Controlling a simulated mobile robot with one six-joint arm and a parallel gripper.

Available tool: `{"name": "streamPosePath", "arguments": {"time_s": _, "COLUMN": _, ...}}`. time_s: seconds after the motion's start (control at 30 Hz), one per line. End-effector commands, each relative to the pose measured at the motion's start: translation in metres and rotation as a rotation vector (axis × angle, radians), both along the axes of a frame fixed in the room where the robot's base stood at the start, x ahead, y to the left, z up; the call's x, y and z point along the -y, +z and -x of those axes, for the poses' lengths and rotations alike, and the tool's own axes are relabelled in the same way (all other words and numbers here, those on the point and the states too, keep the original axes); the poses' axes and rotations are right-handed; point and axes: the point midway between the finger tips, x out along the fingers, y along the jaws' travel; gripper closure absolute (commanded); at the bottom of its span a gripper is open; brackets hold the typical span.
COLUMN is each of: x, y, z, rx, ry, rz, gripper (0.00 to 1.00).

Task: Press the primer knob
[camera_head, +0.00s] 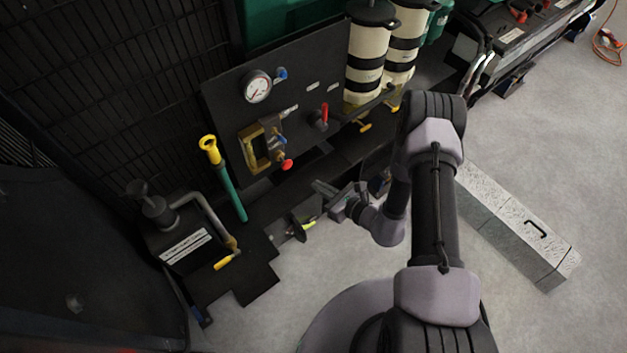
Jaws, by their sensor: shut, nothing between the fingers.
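A black knob (138,188) stands on a stem on top of a black box (185,245) with a white label, at the left. A red round knob (287,164) sits low on the dark panel (315,68), below a brass-coloured frame. No readable label tells which of them is the primer knob. My gripper (322,190) is shut and empty, in front of the panel's lower edge. It is to the right of and below the red knob, apart from it, and well to the right of the black knob. My arm hides part of the floor and machinery.
A green dipstick tube with a yellow handle (209,150) rises at left. A grey bent pipe (205,213) runs beside the box. A metal toolbox (512,228) lies at right on open floor.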

Motion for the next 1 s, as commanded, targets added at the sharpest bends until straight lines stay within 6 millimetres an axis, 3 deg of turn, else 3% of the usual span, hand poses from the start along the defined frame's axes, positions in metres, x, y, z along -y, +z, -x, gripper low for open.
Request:
{"name": "streamPosePath", "arguments": {"time_s": 0.3, "x": -0.043, "y": -0.027, "z": -0.050, "rx": 0.003, "ry": 0.003, "rz": 0.000, "gripper": 1.00}}
{"name": "streamPosePath", "arguments": {"time_s": 0.5, "x": -0.064, "y": -0.029, "z": -0.074, "rx": 0.003, "ry": 0.001, "rz": 0.000, "gripper": 1.00}}
{"name": "streamPosePath", "arguments": {"time_s": 1.0, "x": -0.072, "y": -0.028, "z": -0.084, "rx": 0.001, "ry": -0.001, "rz": 0.000, "gripper": 1.00}}
